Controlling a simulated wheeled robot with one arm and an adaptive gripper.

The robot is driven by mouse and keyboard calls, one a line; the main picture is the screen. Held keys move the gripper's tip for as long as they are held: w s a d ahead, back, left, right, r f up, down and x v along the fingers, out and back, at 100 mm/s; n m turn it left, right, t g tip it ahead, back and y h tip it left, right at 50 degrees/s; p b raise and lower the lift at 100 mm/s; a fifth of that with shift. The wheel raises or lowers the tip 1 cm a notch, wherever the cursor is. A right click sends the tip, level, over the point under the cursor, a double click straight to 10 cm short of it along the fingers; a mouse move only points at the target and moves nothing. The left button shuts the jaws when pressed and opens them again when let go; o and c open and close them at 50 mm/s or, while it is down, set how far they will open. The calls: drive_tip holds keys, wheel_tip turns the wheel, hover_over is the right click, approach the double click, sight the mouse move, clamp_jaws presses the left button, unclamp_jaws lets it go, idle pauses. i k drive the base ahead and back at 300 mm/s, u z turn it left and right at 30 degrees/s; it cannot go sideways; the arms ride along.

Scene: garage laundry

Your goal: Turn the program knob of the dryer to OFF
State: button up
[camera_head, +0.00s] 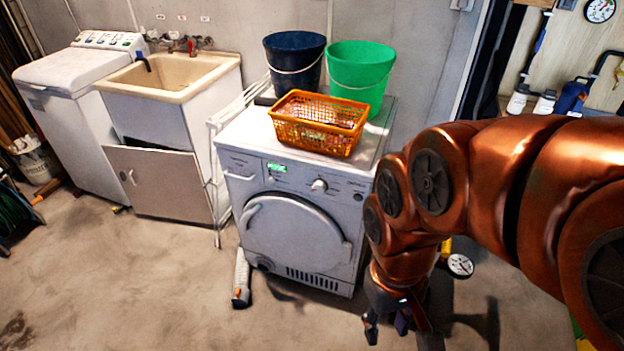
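The dryer (300,222) is a white front-loader in the middle of the head camera view, with its round door shut. Its program knob (319,185) is a small pale knob on the upper front panel, right of a lit green display (277,168). The knob's pointer and the panel lettering are too small to read. My gripper (387,325) hangs low, right of and below the dryer's front, pointing down at the floor and apart from the knob. Its dark fingers look spread, with nothing seen between them.
An orange basket (318,123), a dark blue bucket (294,62) and a green bucket (360,75) stand on the dryer. A grey-white handheld object (241,278) stands on the floor at its front left. A sink (168,76) is farther left. The floor in front is mostly clear.

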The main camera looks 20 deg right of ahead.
sight(318, 186)
drive_tip(key=z, duration=1.75)
drive_tip(key=k, duration=1)
drive_tip(key=u, duration=1.95)
